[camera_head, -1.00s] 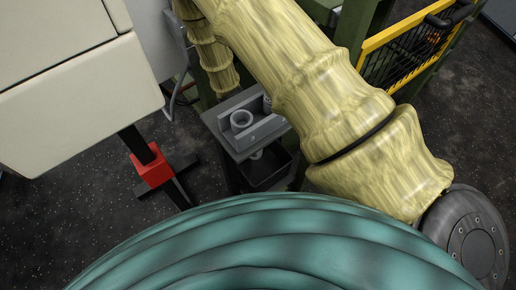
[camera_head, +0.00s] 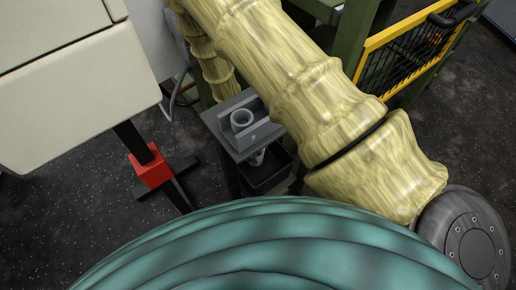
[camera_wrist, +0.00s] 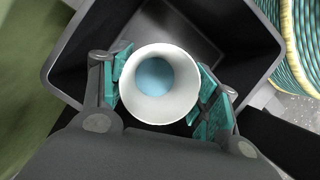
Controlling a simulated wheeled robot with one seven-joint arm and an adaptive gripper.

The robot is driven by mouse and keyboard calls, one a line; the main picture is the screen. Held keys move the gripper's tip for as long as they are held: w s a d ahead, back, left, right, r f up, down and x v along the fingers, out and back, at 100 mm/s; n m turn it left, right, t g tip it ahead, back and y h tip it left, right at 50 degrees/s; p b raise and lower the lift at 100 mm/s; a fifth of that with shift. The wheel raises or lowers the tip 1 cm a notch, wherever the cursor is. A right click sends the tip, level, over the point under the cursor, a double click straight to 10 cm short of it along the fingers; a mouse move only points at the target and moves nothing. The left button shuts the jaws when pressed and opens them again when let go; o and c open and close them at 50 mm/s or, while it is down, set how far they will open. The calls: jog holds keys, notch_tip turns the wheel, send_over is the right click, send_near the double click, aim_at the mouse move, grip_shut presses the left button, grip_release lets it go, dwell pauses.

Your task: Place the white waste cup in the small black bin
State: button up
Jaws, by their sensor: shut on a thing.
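The white waste cup (camera_wrist: 165,102), with a blue inside bottom, is in the middle of the wrist view. My gripper (camera_wrist: 168,84) is shut on it, with teal finger pads on both sides of its wall. The small black bin (camera_wrist: 262,50) opens beyond the cup, which lies within the bin's outline in this view. I cannot tell how far the cup is above the bin floor. In the head view, the bin (camera_head: 268,182) stands below a grey shelf. My gripper is not clearly seen there.
The grey shelf (camera_head: 225,134) carries a holder with a round grey cup-like part (camera_head: 241,119). A pale pointed piece (camera_head: 257,158) shows under its edge. A cream cabinet (camera_head: 70,90) is on the left, above a red block (camera_head: 151,168). A yellow-framed mesh (camera_head: 405,55) is at upper right.

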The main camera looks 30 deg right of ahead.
jog(key=shift+f, duration=0.35)
jog(key=o, duration=0.8)
jog(key=shift+r, duration=0.1)
jog(key=shift+r, duration=0.25)
jog(key=p+v, duration=0.3)
jog(key=v, duration=0.9)
jog(key=shift+w+r+p, duration=0.1)
jog(key=shift+r+p, duration=0.15)
jog(key=shift+p, duration=0.1)
